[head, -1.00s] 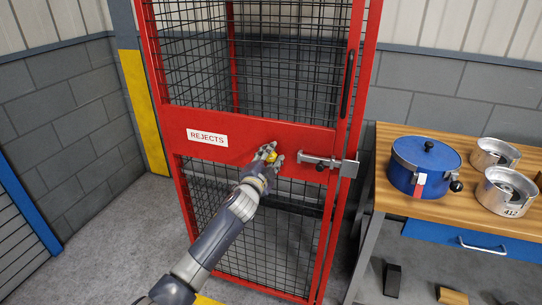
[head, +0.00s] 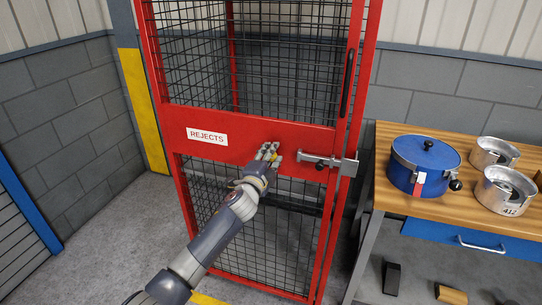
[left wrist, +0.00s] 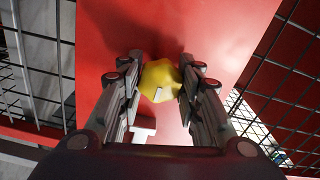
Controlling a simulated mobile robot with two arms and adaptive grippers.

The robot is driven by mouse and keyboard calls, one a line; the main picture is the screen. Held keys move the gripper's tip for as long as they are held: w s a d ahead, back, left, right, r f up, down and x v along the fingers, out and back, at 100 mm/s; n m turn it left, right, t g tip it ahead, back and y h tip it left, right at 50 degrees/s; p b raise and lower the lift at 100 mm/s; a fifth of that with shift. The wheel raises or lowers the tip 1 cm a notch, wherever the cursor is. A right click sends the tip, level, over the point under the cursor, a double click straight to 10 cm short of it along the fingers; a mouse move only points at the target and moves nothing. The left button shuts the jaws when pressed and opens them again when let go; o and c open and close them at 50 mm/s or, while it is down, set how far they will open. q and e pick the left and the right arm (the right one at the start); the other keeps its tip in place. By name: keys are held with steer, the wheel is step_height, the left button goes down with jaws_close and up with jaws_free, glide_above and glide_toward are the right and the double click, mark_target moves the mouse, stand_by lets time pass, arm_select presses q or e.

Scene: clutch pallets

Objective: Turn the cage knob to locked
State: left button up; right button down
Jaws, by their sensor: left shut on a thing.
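The yellow cage knob (left wrist: 160,82) sits on the red middle panel of the cage door, with a small pale mark on its near face. My left gripper (left wrist: 158,90) is shut on the knob, one finger on each side. In the head view my left gripper (head: 268,153) reaches the door's red panel (head: 245,137), right of the REJECTS sign (head: 207,136), and mostly hides the knob. A metal slide bolt (head: 328,163) with a black knob is on the door's right edge. My right gripper is not in view.
A wooden bench (head: 399,207) stands right of the cage, bearing a blue lidded pot (head: 425,165) and metal cups (head: 507,191). A black vertical handle (head: 347,84) is on the door. The floor left of the cage is clear.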

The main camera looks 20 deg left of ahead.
arm_select(q)
steer(key=o, duration=1.1)
steer(key=shift+s, duration=0.1)
steer(key=s, duration=1.1)
steer(key=shift+s+a, duration=0.2)
steer(key=shift+s, duration=0.2)
